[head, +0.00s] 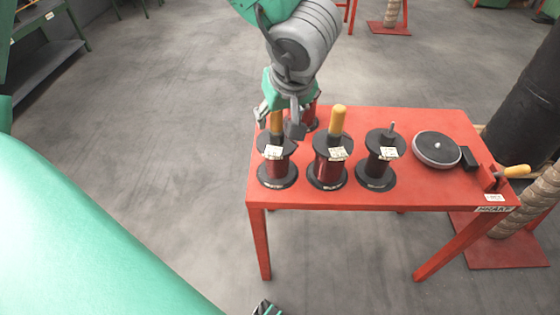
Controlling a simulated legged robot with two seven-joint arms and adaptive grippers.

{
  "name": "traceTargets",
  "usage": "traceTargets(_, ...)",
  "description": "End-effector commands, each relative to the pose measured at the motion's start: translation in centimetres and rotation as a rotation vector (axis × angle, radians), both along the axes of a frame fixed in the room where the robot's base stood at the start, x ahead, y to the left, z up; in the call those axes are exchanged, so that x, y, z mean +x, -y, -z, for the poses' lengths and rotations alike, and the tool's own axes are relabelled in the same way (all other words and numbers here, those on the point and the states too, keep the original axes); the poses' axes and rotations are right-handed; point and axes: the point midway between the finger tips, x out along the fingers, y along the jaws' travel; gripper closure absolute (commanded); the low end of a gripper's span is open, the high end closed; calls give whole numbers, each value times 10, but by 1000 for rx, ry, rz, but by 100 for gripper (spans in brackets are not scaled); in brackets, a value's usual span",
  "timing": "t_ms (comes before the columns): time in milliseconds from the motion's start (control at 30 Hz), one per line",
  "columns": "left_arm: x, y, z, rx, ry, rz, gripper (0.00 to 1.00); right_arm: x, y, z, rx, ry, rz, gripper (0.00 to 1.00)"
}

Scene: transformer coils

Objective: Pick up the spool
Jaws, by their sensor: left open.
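Dark spools with red-brown windings and white labels stand upright on a red table (400,190). The left front spool (276,168) has a yellow peg on top. The middle spool (328,170) also has a yellow peg, and the right spool (378,166) has a thin grey peg. Another spool (310,116) stands behind, partly hidden by my gripper. My left gripper (279,122) is open and points down over the left front spool, its fingers around or just in front of the yellow peg; contact cannot be told.
A round black disc (437,148) with a grey rim lies on the table's right part. A yellow-handled device (515,171) sits at the right edge. A large dark cylinder (527,100) stands beyond the table.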

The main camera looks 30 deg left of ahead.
Motion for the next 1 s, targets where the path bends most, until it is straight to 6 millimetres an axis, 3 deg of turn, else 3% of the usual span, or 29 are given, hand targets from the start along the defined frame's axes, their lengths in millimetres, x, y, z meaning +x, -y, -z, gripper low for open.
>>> traceTargets(167,2,-1,8,0,0,-1,49,0,-1,6,1,1,-1,60)
traceTargets(500,10,-12,50,5,-1,1,49,0,0,39,0,0,-1,60)
traceTargets(767,11,-16,51,0,0,1,49,0,0,38,0,1,0,60)
traceTargets(900,11,-15,51,1,-1,1,95,0,-1,38,0,1,-1,60)
traceTargets(933,11,-15,50,2,0,1,100,0,-1,38,0,1,-1,60)
traceTargets(1000,11,-15,51,2,0,1,100,0,-1,38,1,1,-1,60)
